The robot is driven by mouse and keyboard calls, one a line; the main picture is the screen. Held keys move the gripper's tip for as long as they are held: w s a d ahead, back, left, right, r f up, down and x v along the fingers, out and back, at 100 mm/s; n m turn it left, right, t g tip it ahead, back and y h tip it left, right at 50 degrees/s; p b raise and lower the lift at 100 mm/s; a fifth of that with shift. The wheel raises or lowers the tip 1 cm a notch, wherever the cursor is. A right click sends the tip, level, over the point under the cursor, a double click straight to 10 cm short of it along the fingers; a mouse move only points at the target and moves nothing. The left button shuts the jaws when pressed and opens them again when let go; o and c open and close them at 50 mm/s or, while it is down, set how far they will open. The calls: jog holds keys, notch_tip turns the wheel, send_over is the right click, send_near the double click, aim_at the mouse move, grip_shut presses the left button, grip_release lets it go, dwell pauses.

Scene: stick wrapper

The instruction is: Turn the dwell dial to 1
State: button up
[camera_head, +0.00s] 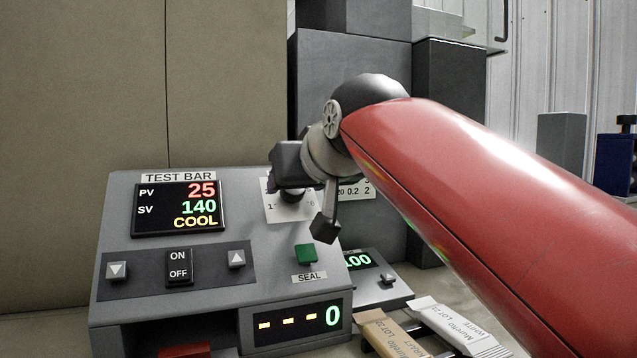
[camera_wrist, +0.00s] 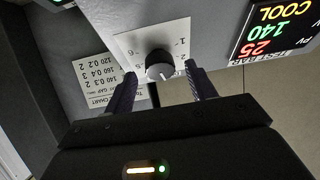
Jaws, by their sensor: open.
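The dwell dial (camera_wrist: 160,66) is a round dark knob with a pale grey face, on a white scale plate (camera_wrist: 135,43) on the sloped panel. A "1" shows on the plate in the wrist view; I cannot tell which mark the dial points to. My gripper (camera_wrist: 161,73) is open, with one finger on each side of the dial. I cannot tell whether the fingers touch it. In the head view my gripper (camera_head: 305,205) is over the plate (camera_head: 270,212) and mostly hides the dial.
The TEST BAR machine (camera_head: 140,225) has a display (camera_head: 180,208) reading 25, 140 and COOL, an ON/OFF switch (camera_head: 179,267), arrow buttons and a green SEAL button (camera_head: 306,253). A chart card (camera_wrist: 95,85) lies beside the panel. Stick packets (camera_head: 455,325) lie at lower right.

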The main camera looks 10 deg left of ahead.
jog(key=shift+w+a+f, duration=0.25)
jog(key=shift+w+a, duration=0.1)
jog(key=shift+w, duration=0.15)
jog(key=c, duration=1)
